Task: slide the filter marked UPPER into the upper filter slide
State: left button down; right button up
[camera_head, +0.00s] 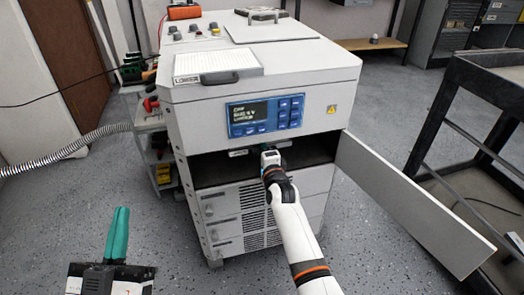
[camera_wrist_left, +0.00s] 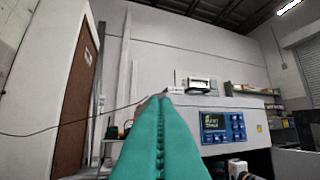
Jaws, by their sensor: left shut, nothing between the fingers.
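The grey cabinet (camera_head: 295,85) has an open dark bay (camera_head: 215,170) below its control panel. My right arm reaches into this bay. My right gripper (camera_head: 268,150) is at the bay's upper edge, its fingers mostly hidden, so I cannot tell whether it holds anything. A small pale label (camera_head: 238,153) shows just left of it under the top edge. I cannot make out a filter marked UPPER or the slides. A white filter (camera_head: 215,67) whose label seems to read LOWER lies on the cabinet's top left. My left gripper (camera_head: 121,210) is shut and empty, low at the left; its teal fingers fill the left wrist view (camera_wrist_left: 163,100).
A hinged panel (camera_head: 410,205) stands open at the bay's right. A dark cart (camera_head: 465,130) is at the far right. A tool shelf (camera_head: 150,125) and a ribbed hose (camera_head: 75,148) are at the left. Floor is clear in front of the cabinet.

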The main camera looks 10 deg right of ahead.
jog(key=shift+o, duration=1)
jog(key=shift+f, duration=0.1)
jog(key=shift+s+p, duration=1.15)
jog(key=shift+s, duration=0.1)
jog(key=shift+s+p, duration=0.5)
jog(key=shift+s, duration=0.1)
pick_arm(q)
notch_tip(320, 180, down, 15)
jog(key=s+a+g+y, duration=0.1)
jog(key=a+g+y, duration=0.1)
jog(key=g, duration=0.9)
jog(key=shift+s+a+r+n+y+p, duration=0.15)
jog(key=shift+s+a+n+y+p, duration=0.25)
jog(key=shift+y, duration=0.5)
pick_arm(e)
jog(key=shift+s, duration=0.65)
pick_arm(q)
jog(key=shift+w, duration=0.15)
